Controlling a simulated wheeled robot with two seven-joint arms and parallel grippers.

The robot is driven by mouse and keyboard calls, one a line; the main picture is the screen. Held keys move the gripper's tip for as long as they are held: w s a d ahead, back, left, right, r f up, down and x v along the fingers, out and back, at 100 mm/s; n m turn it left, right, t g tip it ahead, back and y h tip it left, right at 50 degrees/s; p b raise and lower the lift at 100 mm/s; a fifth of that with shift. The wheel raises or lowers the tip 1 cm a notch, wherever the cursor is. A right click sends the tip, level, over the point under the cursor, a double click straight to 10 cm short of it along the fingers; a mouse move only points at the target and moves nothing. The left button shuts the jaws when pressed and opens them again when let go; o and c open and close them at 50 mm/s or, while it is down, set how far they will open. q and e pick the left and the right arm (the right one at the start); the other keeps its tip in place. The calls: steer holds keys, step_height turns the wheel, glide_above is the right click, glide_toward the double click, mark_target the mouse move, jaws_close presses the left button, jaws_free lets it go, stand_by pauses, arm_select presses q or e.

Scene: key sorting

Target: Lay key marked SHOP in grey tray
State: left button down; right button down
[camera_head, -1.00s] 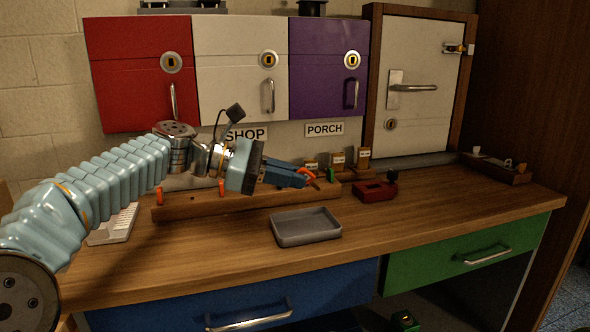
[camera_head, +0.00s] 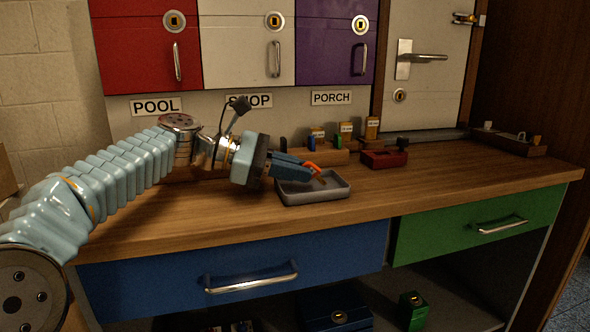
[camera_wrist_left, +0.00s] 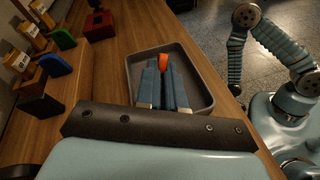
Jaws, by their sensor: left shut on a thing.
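An orange key (camera_head: 313,167) is in my left gripper (camera_head: 305,171), whose jaws are shut on it. Any marking on the key is too small to read. The grey tray (camera_head: 318,197) lies on the wooden bench, and the gripper tip and key are over its inside. In the left wrist view the orange key (camera_wrist_left: 163,62) sticks out past the blue fingers (camera_wrist_left: 162,84), within the outline of the grey tray (camera_wrist_left: 204,83). I cannot tell whether the key touches the tray floor. My right gripper is not in view.
A wooden rack (camera_head: 325,156) with a blue key (camera_head: 311,143) and a green key (camera_head: 338,142) stands behind the tray. A red box (camera_head: 384,159) is to its right. SHOP (camera_head: 247,100) and PORCH (camera_head: 332,97) signs hang behind.

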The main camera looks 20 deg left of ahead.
arm_select(q)
steer(key=c, duration=1.2)
jaws_free()
steer(key=shift+o, duration=0.2)
steer(key=shift+a+r, duration=0.1)
steer(key=p+v, duration=0.2)
steer(key=v, duration=1)
steer(key=shift+s+a+r, duration=0.1)
steer(key=shift+a+r, duration=0.05)
steer(key=shift+a, duration=0.2)
steer(key=shift+s+a, duration=0.2)
steer(key=shift+a, duration=0.2)
